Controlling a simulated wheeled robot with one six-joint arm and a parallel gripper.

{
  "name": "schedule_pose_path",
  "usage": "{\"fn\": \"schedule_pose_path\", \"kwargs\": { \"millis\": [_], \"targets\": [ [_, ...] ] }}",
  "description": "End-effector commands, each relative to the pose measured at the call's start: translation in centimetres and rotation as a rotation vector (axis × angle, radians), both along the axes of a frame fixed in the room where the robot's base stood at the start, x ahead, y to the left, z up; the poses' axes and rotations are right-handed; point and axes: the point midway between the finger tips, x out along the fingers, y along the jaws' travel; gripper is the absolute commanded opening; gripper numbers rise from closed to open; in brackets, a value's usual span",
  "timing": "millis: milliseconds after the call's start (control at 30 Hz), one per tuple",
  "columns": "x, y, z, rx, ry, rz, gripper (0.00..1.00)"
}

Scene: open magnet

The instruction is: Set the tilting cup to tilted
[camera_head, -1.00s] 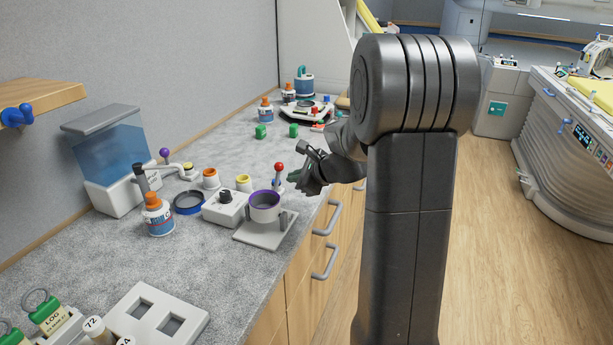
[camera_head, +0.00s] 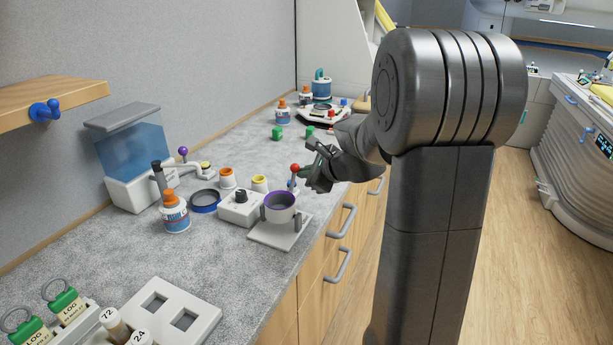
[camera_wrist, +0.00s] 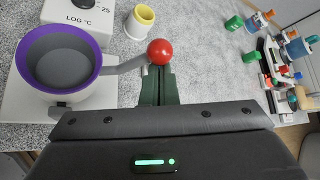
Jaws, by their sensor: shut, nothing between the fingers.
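The tilting cup (camera_head: 281,214) is grey with a purple rim and sits on a white base plate (camera_head: 268,236) near the counter's front edge. It looks upright, and its open top shows in the wrist view (camera_wrist: 62,65). A grey bar runs from the cup toward a red ball (camera_wrist: 160,52), which also shows in the head view (camera_head: 295,168). My gripper (camera_head: 306,173) is shut and empty, to the right of the cup. In the wrist view its dark green fingers (camera_wrist: 158,82) end right at the red ball; I cannot tell whether they touch it.
A white box with a black knob (camera_head: 241,206) stands left of the cup. A yellow-rimmed cup (camera_head: 260,184), a blue ring (camera_head: 205,200) and an orange-capped bottle (camera_head: 175,212) are near. Green blocks (camera_head: 277,133) lie farther back. A block with square holes (camera_head: 170,310) is in front.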

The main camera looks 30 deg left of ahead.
Motion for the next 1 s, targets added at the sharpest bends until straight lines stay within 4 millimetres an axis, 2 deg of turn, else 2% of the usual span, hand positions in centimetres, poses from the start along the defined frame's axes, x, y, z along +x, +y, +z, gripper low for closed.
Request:
{"fn": "schedule_pose_path", "kwargs": {
  "millis": [467, 1000],
  "targets": [
    [-1.2, -0.1, 0.7, 0.017, -0.127, 0.002, 0.00],
    [-5.6, -0.6, 2.5, 0.063, -0.534, 0.002, 0.00]
  ]
}}
